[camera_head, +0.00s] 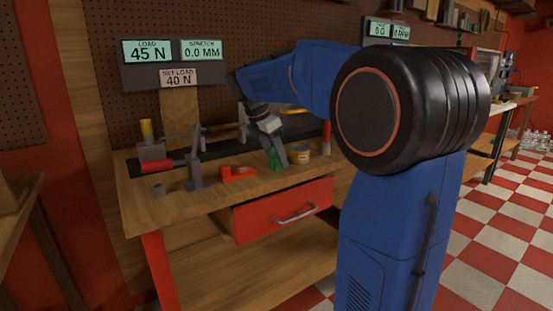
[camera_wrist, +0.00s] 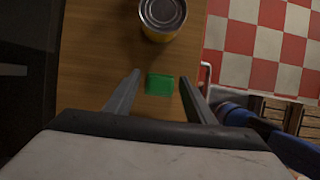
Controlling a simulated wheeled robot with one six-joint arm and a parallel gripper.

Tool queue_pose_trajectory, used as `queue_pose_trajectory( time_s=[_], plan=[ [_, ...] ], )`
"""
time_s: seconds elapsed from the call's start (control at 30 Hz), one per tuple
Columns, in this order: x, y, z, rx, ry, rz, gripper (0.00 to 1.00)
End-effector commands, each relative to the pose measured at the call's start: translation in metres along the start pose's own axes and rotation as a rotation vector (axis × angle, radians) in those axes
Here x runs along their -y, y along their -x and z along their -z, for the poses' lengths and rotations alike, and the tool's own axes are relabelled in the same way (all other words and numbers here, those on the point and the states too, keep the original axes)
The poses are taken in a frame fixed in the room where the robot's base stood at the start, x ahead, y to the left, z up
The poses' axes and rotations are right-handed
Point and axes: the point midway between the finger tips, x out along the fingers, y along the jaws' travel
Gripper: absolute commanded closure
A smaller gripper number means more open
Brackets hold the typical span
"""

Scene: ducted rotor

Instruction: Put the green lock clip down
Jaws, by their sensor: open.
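The green lock clip (camera_wrist: 160,84) lies on the wooden workbench top in the wrist view, a small green block between and just beyond my fingertips. In the head view the clip (camera_head: 274,160) is a small green shape by my gripper (camera_head: 278,158), near the front edge of the bench. Part of the clip is hidden there by my fingers.
A red part (camera_head: 238,173) and a grey upright fixture (camera_head: 196,170) are to the left on the workbench (camera_head: 222,194). A red drawer (camera_head: 284,210) is below.

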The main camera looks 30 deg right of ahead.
Motion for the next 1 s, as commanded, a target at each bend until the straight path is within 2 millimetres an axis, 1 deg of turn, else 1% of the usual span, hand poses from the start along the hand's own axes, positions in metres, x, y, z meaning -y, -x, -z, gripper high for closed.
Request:
queue_pose_trajectory(
  time_s=[0.17,0.4,0.53,0.63,0.73,1.0],
  plan=[
    [-0.001,0.029,0.0,0.001,0.0,-0.005,0.51],
    [-0.001,0.076,0.0,0.0,0.0,-0.004,0.51],
    [-0.001,0.096,0.0,0.0,0.001,-0.003,0.51],
    [0.0,0.106,0.0,0.0,0.0,-0.003,0.51],
    [0.0,0.112,0.0,0.0,0.0,-0.002,0.51],
    [0.002,0.115,0.001,-0.002,-0.008,-0.004,0.51]
  ],
)
